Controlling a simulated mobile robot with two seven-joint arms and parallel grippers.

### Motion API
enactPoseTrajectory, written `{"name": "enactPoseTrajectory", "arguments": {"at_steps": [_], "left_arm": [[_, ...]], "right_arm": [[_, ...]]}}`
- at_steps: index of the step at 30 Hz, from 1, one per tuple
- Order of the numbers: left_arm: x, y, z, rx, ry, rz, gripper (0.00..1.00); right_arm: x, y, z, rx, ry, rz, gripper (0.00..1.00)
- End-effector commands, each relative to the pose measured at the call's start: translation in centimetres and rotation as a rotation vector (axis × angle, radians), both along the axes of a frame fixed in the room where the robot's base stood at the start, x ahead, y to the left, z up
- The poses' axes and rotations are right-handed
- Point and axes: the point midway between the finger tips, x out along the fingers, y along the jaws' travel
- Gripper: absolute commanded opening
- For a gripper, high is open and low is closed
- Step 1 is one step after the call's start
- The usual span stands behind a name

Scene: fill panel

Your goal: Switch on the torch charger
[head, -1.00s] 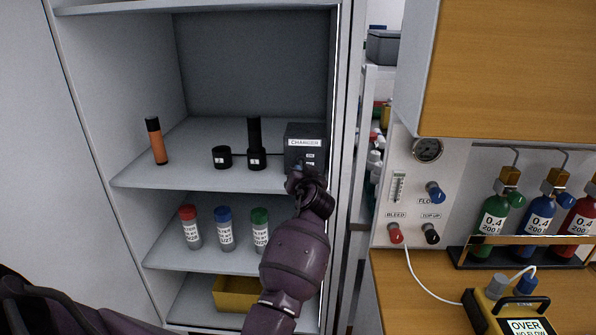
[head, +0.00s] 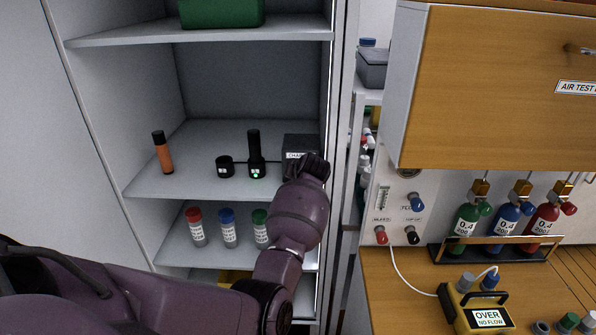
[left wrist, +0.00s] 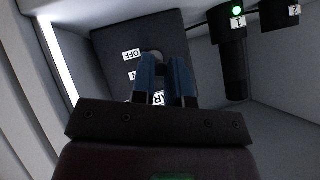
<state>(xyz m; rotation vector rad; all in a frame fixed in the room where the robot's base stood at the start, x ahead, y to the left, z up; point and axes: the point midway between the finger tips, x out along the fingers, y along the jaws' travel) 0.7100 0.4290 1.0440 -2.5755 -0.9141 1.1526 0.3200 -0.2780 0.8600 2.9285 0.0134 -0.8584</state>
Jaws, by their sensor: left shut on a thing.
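The torch charger (head: 296,145) is a dark box at the right end of the middle cabinet shelf. In the left wrist view the charger (left wrist: 112,40) shows OFF and partly hidden ON labels. My left gripper (left wrist: 166,62) is at its front, its blue fingers closed around a small part, apparently the switch, mostly hidden between them. In the head view my wrist hides the fingertips. A black torch (head: 254,145) stands upright in cradle 1 (head: 257,171), where a green light glows. Cradle 2 (head: 225,167) is empty and shows no light. My right gripper is out of view.
An orange torch (head: 163,152) stands at the shelf's left. Labelled tubes with red, blue and green caps (head: 228,228) stand on the shelf below. The cabinet's right side wall (head: 340,130) is close to my wrist. A gas panel (head: 400,205) and bottles are farther right.

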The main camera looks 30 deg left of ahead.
Motion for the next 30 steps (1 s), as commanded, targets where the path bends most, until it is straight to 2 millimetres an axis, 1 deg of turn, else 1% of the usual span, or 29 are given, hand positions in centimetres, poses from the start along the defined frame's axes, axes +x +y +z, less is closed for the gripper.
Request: {"name": "enactPoseTrajectory", "arguments": {"at_steps": [3,6,15,29,30], "left_arm": [[0.2,0.06,0.49,-0.033,0.051,-0.001,0.0],[0.32,0.13,0.73,-0.059,0.093,-0.001,0.0],[0.46,0.21,0.99,-0.1,0.162,-0.001,0.0],[0.44,0.24,1.01,-0.105,0.171,0.001,0.0],[0.44,0.24,1.01,-0.105,0.171,0.001,0.21]], "right_arm": [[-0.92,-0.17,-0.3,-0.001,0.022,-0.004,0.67],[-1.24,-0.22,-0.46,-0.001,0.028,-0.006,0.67],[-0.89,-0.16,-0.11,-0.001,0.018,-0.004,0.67],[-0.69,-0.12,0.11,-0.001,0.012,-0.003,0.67],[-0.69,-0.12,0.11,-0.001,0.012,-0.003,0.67]]}}
